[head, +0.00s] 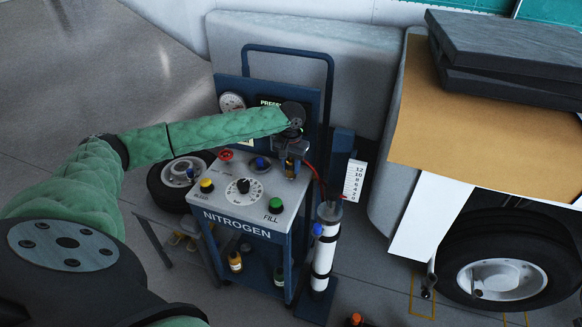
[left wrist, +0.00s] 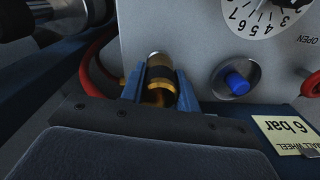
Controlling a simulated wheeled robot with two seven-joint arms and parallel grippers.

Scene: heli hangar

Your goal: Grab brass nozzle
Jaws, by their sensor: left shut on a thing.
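The brass nozzle (left wrist: 159,78) shows in the left wrist view as a small cylinder with gold and dark bands, between the two blue fingers of my left gripper (left wrist: 160,88). The gripper is shut on it. In the head view my left gripper (head: 291,160) points down over the right back part of the nitrogen cart's top (head: 250,196), with the nozzle (head: 289,168) small and partly hidden at its fingertips. A red hose (left wrist: 92,68) curves beside the nozzle in the wrist view. My right gripper is not in view.
The cart top carries a yellow knob (head: 207,186), a green knob (head: 276,205), a black dial (head: 244,186) and a red valve wheel (head: 226,155). A white cylinder (head: 325,250) stands at the cart's right. An aircraft wheel (head: 500,277) is further right. Floor at the upper left is clear.

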